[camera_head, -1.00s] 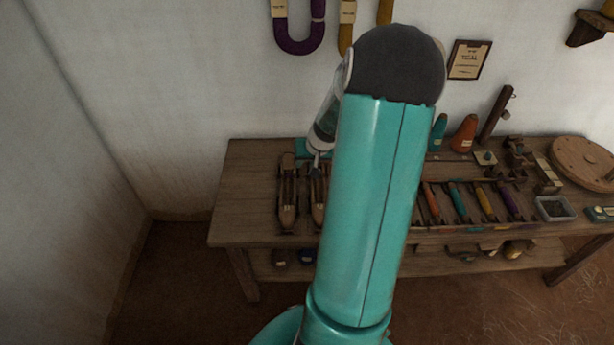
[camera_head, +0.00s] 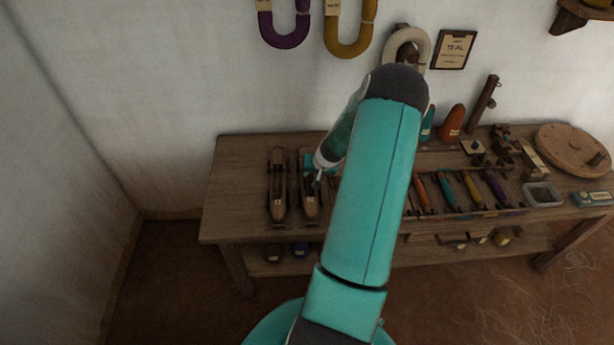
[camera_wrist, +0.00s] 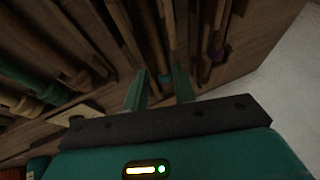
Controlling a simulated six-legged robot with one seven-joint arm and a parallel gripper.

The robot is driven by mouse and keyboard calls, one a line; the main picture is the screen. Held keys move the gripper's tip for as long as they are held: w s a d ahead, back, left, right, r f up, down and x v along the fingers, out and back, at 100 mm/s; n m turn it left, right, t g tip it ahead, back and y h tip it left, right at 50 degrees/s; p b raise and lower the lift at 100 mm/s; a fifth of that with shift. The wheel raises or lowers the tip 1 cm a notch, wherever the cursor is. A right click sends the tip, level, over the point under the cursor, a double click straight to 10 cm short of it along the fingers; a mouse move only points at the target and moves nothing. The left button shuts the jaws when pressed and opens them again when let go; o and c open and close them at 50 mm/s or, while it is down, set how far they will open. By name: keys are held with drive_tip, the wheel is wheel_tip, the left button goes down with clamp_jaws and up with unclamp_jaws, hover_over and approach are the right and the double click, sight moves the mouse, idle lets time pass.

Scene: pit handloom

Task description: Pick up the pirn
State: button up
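Several pirns lie side by side in a rack on the bench: orange (camera_head: 421,194), teal (camera_head: 448,192), yellow (camera_head: 473,190) and purple (camera_head: 496,187). I cannot tell which one the task means. My gripper (camera_head: 317,183) is left of them, above the right-hand wooden shuttle (camera_head: 308,200). In the wrist view my gripper's two teal fingers (camera_wrist: 160,80) are apart. A slim brown piece with a small teal band (camera_wrist: 164,77) shows between and beyond them; contact cannot be told. My arm hides the bench between shuttle and rack in the head view.
Another shuttle (camera_head: 278,190) lies to the left on the wooden bench (camera_head: 235,185). Standing cones (camera_head: 452,122), a grey tray (camera_head: 542,195) and a round wooden disc (camera_head: 573,150) are at the right. Yarn hanks (camera_head: 285,38) hang on the wall. The bench's left end is clear.

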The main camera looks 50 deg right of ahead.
sight(307, 178)
drive_tip(key=shift+x, duration=2.3)
